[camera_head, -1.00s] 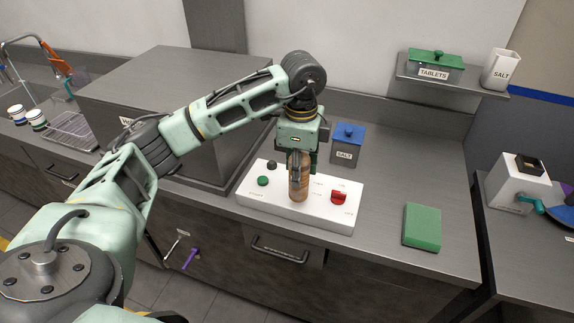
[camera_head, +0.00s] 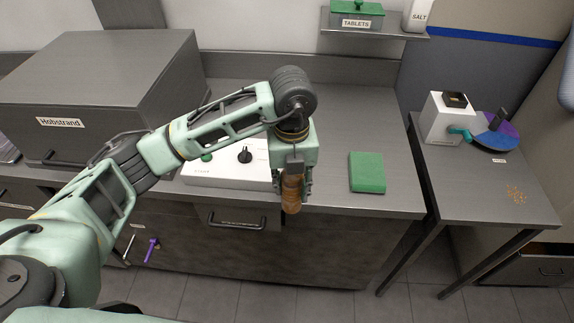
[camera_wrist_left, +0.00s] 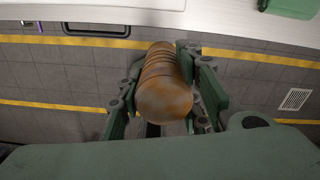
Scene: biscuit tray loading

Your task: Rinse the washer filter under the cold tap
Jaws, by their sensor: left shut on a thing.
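A brown, banded cylinder (camera_head: 291,196) is held upright in my left gripper (camera_head: 293,178), which is shut on it. In the left wrist view the cylinder (camera_wrist_left: 165,85) sits between the finger pads, with the tiled floor beyond it. In the head view it hangs in front of the counter's front edge, near the right end of a white control box (camera_head: 228,172). I cannot make out a washer filter or a tap. My right gripper is not in view.
A green block (camera_head: 367,172) lies on the counter (camera_head: 330,120) to the right, with bare counter around it. A large grey Hobstrand box (camera_head: 110,75) fills the left. A side table (camera_head: 500,190) with a white device (camera_head: 440,122) stands right. A shelf (camera_head: 372,32) is above.

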